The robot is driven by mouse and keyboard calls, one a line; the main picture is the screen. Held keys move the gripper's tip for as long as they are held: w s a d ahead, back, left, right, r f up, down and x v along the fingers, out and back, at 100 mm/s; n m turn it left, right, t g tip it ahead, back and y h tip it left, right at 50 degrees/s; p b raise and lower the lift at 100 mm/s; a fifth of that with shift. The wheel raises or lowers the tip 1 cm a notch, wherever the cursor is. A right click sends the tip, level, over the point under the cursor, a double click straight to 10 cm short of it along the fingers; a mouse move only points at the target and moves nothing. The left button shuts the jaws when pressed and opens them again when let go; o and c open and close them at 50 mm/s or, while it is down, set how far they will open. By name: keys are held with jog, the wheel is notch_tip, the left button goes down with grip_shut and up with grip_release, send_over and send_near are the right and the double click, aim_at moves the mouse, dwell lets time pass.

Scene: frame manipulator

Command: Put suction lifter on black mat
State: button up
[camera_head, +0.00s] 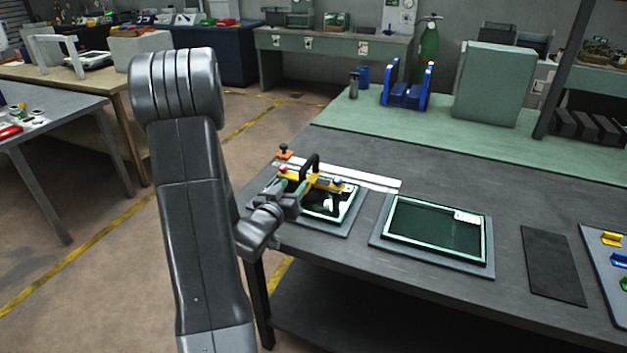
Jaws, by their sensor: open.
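The suction lifter (322,182), a yellow bar with a black arched handle and coloured knobs, is over a framed glass panel on the left grey pad (345,229). The black mat (553,266) lies flat and bare at the right of the workbench. My gripper (298,191) is open at the left end of the lifter, close to the yellow bar. My wrist hides part of the pad and lifter. I cannot tell whether the fingers touch the lifter.
A second framed glass panel (435,229) lies on a grey pad between the lifter and the mat. A small orange piece with a dark knob (284,153) stands behind the lifter. A tray with coloured clamps (609,268) is at the right edge. Blue stands (407,88) are farther back.

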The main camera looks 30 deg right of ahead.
aim_at(306, 167)
jog(key=x, duration=0.4)
jog(key=shift+w+p, duration=0.3)
jog(key=shift+p, duration=0.1)
jog(key=shift+p+x, duration=1.05)
jog(key=shift+x, duration=1.85)
jog(key=shift+s+r, duration=0.1)
grip_shut()
